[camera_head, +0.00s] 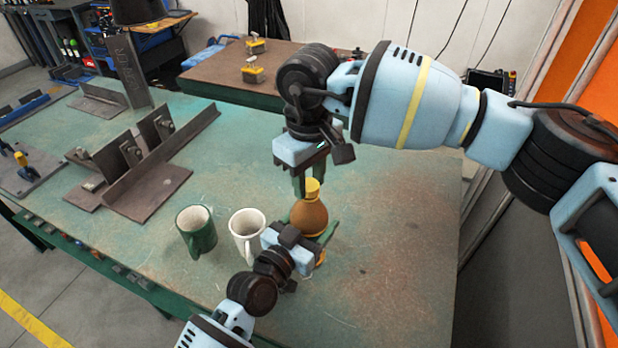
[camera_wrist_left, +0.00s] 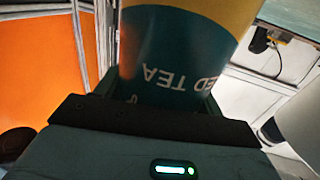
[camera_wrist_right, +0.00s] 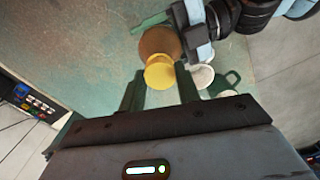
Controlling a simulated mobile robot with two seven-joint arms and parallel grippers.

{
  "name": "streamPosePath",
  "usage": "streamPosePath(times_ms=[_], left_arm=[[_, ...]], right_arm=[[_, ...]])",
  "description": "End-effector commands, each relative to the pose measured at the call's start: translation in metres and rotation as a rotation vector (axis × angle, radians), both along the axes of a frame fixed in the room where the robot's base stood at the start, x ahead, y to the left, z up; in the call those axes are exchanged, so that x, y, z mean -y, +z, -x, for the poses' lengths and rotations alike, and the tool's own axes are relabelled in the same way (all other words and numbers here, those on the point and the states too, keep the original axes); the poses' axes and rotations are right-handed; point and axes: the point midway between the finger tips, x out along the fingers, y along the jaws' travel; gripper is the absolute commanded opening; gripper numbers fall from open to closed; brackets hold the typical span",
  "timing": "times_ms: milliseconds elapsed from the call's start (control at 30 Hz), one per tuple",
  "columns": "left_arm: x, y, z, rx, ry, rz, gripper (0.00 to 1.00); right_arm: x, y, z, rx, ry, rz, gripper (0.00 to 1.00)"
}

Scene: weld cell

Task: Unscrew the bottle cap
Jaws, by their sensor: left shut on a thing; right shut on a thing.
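A brown bottle (camera_head: 309,218) stands upright at the middle of the green table, with a yellow cap (camera_head: 312,187) on its neck. My left gripper (camera_head: 318,240) is shut on the bottle's body from the front. In the left wrist view the bottle (camera_wrist_left: 175,60) shows a teal label with upside-down lettering between the fingers. My right gripper (camera_head: 311,178) points down from above and is shut on the cap. In the right wrist view the yellow cap (camera_wrist_right: 160,74) sits between the two green fingers, with the brown bottle beyond. The fingers partly hide the cap's sides.
A green mug (camera_head: 196,240) and a white mug (camera_head: 247,225) stand just left of the bottle. Dark steel angle pieces (camera_head: 155,180) lie at the table's left. The table (camera_head: 400,260) is clear to the right. A brown bench (camera_head: 215,82) stands behind.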

Motion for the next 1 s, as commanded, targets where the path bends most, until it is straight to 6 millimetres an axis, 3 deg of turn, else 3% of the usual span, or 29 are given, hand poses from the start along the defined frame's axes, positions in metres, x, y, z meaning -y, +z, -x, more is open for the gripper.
streamPosePath(times_ms=[1000], left_arm=[[0.0, -0.001, 0.0, -0.003, -0.001, 0.001, 0.04]], right_arm=[[0.0, 0.021, 0.0, 0.001, 0.0, -0.001, 0.05]])
